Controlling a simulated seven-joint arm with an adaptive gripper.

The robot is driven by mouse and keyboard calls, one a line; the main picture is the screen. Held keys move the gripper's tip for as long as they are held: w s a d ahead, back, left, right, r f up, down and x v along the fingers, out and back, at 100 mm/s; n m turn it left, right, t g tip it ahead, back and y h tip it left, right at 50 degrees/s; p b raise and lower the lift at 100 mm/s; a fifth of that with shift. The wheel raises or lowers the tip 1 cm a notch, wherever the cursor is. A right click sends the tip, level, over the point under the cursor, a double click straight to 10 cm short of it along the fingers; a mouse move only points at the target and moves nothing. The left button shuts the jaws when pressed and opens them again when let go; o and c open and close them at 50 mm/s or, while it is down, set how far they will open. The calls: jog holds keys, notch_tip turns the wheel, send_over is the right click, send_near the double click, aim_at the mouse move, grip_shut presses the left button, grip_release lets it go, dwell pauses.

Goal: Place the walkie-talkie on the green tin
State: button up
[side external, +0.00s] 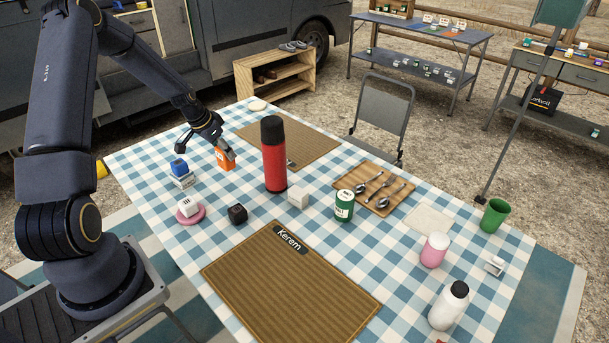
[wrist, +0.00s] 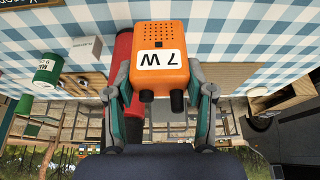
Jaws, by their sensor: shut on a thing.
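The orange walkie-talkie (side external: 225,160) is at the left part of the table, beside the far placemat. My gripper (side external: 219,147) is shut on it. In the wrist view the walkie-talkie (wrist: 160,62) sits between both fingers, with a white label and two dark knobs showing. I cannot tell whether its base touches the cloth. The green tin (side external: 344,206) stands upright with a white label near the middle of the table, apart from my gripper. The tin also shows upside down at the left of the wrist view (wrist: 47,72).
A tall red flask (side external: 274,160) with a black lid stands between my gripper and the tin. A white cube (side external: 298,197) and a wooden tray (side external: 390,196) with spoons flank the tin. A blue block on a white box (side external: 181,174) and a black cube (side external: 237,214) are nearby.

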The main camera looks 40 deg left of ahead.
jog(key=shift+s+d+r+n, duration=0.15)
jog(key=shift+s+d+n, duration=0.15)
jog(key=shift+s+d, duration=0.2)
jog(key=w+d+r+m, duration=0.1)
jog(key=w+d+r, duration=0.1)
jog(key=d, duration=0.8)
jog(key=w+d+r+m+h, duration=0.1)
jog(key=d+r, duration=0.3)
jog(key=d, duration=0.5)
jog(key=w+d+r+m+h, duration=0.1)
jog(key=w+d+r+m, duration=0.2)
jog(key=d, duration=0.7)
jog(key=shift+w+d+r, duration=0.2)
jog(key=shift+w+d, duration=0.05)
jog(key=shift+d, duration=0.05)
jog(key=w+d+f, duration=0.1)
jog(key=w+f, duration=0.3)
jog(key=w, duration=0.5)
jog(key=shift+g, duration=0.3)
send_over(346, 195)
jog(key=shift+f, duration=4.5)
